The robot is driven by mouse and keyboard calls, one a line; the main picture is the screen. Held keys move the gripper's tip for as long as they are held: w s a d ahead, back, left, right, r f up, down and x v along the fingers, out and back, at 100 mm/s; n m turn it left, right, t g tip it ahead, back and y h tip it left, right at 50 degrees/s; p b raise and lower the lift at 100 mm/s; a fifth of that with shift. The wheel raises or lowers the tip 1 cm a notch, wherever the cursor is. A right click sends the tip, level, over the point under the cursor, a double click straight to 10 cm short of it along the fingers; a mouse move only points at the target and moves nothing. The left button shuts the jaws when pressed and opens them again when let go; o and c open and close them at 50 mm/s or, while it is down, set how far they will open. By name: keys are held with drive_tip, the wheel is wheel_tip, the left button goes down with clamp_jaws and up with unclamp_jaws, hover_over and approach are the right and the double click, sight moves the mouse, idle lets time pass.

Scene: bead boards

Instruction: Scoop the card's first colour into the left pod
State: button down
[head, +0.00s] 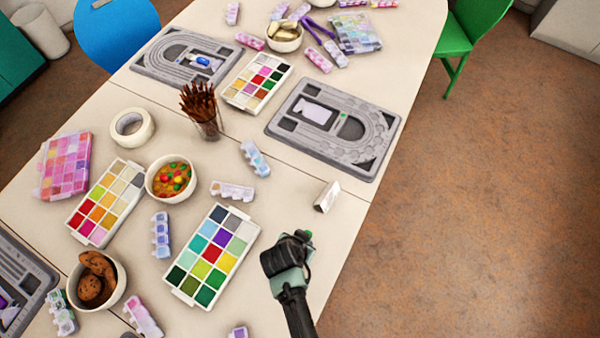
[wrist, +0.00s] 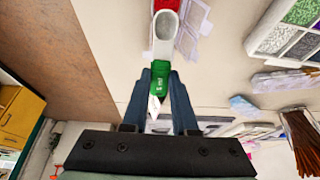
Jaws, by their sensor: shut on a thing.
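My gripper (head: 303,241) is over the table's near right edge; in the wrist view its two fingers (wrist: 160,95) are shut on the green handle of a scoop (wrist: 160,80). The scoop's pale bowl (wrist: 165,40) points away from the fingers and looks empty. Beyond the bowl is a red patch (wrist: 169,4), cut off by the frame, beside pale translucent pieces (wrist: 190,32); I cannot tell whether these are a pod. A small white folded card (head: 327,196) stands on the table beyond my gripper; its face is unreadable.
A white bead tray (head: 190,300) with several colours lies left of my gripper. Bowls of candy (head: 152,186) and cookies (head: 72,296), a pencil cup (head: 207,130), bead boards (head: 385,145) and several small pods (head: 232,190) are farther off. Bare table surrounds the card.

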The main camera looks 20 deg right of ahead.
drive_tip(key=shift+w+d+f+g+y, duration=0.2)
drive_tip(key=shift+w+d+g+y, duration=0.15)
drive_tip(key=shift+y, duration=0.15)
drive_tip(key=shift+w+d+f+g+y+b, duration=0.2)
drive_tip(key=shift+f+g+y+b, duration=0.1)
drive_tip(key=shift+y+b, duration=0.1)
drive_tip(key=shift+r+p, duration=0.7)
drive_tip(key=shift+p, duration=0.1)
drive_tip(key=shift+w+d+r+g+y+p, duration=0.15)
drive_tip(key=shift+d+r+g+y+p, duration=0.1)
drive_tip(key=shift+r+y+p, duration=0.25)
drive_tip(key=shift+w+d+r+g+y+p, duration=0.1)
drive_tip(key=shift+d+r+g+y+p, duration=0.2)
drive_tip(key=shift+r, duration=0.35)
drive_tip(key=shift+a, duration=0.15)
